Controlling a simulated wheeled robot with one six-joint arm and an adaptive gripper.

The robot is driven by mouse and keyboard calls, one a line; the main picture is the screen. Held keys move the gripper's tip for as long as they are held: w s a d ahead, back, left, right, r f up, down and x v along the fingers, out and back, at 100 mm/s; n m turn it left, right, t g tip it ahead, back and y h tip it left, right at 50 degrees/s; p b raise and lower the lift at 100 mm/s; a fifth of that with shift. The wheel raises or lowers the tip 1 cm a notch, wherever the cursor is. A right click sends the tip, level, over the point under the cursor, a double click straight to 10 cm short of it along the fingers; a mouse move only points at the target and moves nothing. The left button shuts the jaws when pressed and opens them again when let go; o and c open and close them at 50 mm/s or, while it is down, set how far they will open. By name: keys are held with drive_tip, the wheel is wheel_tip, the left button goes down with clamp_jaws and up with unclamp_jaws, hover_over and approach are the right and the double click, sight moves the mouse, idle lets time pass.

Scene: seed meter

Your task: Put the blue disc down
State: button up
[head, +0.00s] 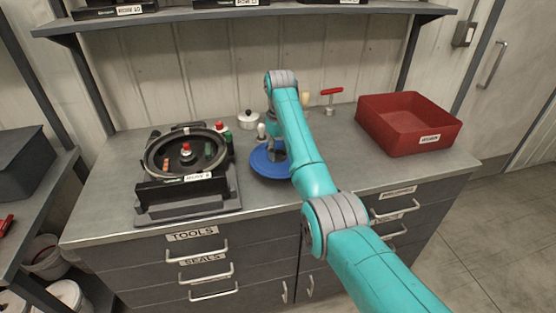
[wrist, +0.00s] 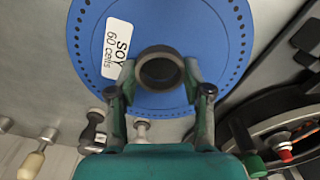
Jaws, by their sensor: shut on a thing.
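The blue disc (head: 258,165) is at the middle of the workbench, right of the seed meter. In the wrist view the disc (wrist: 205,30) has a ring of small holes, a white label reading "SOY 60 cells" and a dark round hub (wrist: 160,70). My gripper (wrist: 160,76) is shut on this hub, one finger on each side. My arm hides part of the disc in the head view. I cannot tell whether the disc touches the bench top or hangs just above it.
The open black seed meter (head: 152,186), with a red knob, stands on the bench at left. A red bin (head: 408,132) stands at right. A white lidded pot (head: 248,121) and a red-handled tool (head: 331,93) are behind. Bare bench (head: 350,170) shows right of the disc.

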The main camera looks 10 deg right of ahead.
sight(279, 162)
drive_tip(key=shift+f, duration=2.3)
drive_tip(key=shift+f, duration=0.1)
drive_tip(key=o, duration=1.1)
drive_tip(key=shift+o, duration=0.2)
wheel_tip(279, 162, up, 12)
